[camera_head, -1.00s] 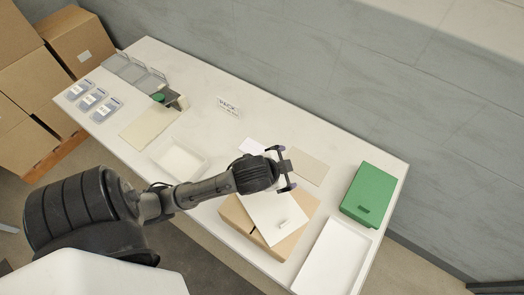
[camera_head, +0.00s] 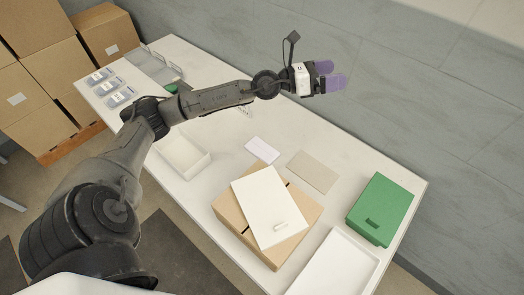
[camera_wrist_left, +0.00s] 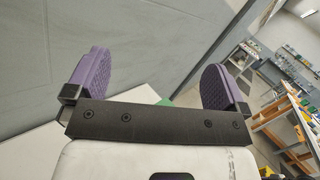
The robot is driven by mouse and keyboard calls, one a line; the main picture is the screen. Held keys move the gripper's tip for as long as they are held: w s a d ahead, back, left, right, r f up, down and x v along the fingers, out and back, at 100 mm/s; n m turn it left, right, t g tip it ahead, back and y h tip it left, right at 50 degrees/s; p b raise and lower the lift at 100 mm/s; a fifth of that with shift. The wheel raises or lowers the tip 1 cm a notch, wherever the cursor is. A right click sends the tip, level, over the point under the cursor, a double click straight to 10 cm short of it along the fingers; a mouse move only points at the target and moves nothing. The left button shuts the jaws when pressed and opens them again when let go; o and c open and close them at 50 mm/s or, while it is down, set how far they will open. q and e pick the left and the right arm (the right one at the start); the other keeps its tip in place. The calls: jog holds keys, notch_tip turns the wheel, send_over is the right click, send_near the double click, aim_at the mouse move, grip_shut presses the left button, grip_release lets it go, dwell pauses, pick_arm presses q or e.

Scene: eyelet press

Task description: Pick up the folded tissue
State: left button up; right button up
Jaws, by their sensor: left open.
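No object is clearly recognisable as a folded tissue. A small flat white piece (camera_head: 262,150) lies on the table behind the cardboard box, and a flat beige sheet (camera_head: 312,171) lies to its right; I cannot tell whether either is the tissue. My left gripper (camera_head: 331,77), with purple finger pads, is raised high over the back of the table, in front of the grey wall. In the left wrist view the two fingers (camera_wrist_left: 155,82) stand wide apart with nothing between them. My right gripper is not in view.
A white panel with a small grip (camera_head: 262,200) lies on the cardboard box (camera_head: 300,225). A green box (camera_head: 380,208) stands at right, a white tray (camera_head: 333,268) at front right. An open white tray (camera_head: 183,157) is left. Labelled packs (camera_head: 119,98) lie far left.

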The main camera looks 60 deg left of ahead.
pick_arm(q)
notch_tip(320, 180, down, 9)
jog(key=a+m+g+y, duration=0.1)
jog(key=m+g, duration=0.4)
jog(key=g, duration=0.1)
jog(key=m+g+y, duration=0.7)
jog(key=g+y, duration=0.1)
jog(key=g, duration=0.4)
send_over(262, 149)
notch_tip(262, 149, down, 12)
jog(key=shift+m, duration=0.3)
jog(key=f, duration=0.4)
jog(key=f+b, duration=0.1)
jog(key=f, duration=0.3)
jog(key=shift+w+d+f+b, duration=0.1)
jog(key=shift+w+d+b, duration=0.1)
jog(key=shift+b, duration=0.1)
jog(key=shift+s+a+f+b, duration=0.1)
jog(key=shift+f+b, duration=0.3)
jog(key=shift+f, duration=0.95)
jog(key=shift+s+a+f+b, duration=0.1)
jog(key=shift+f+b, duration=0.25)
jog(key=shift+f, duration=1)
jog(key=c, duration=0.9)
